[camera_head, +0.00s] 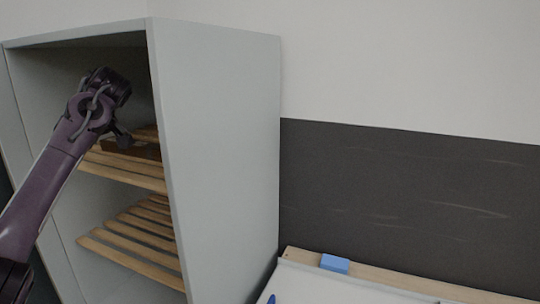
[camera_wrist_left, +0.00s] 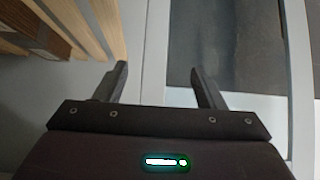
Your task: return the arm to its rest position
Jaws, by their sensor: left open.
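My left arm comes in from the left in the head view and reaches up into the open front of a grey cabinet (camera_head: 215,150). My left gripper (camera_head: 122,139) is at the upper wooden slatted shelf, and its fingers are partly hidden behind the wrist there. In the left wrist view the two dark fingers of my left gripper (camera_wrist_left: 163,88) stand apart with nothing between them. The cabinet's pale frame edge (camera_wrist_left: 155,60) runs below the fingers. My right gripper is not in view.
The upper slatted shelf (camera_head: 130,172) and lower slatted shelf (camera_head: 135,240) sit inside the cabinet. Wooden slats (camera_wrist_left: 40,30) are close at the upper left in the wrist view. A whiteboard (camera_head: 330,287) with a blue block (camera_head: 335,263) is at the lower right.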

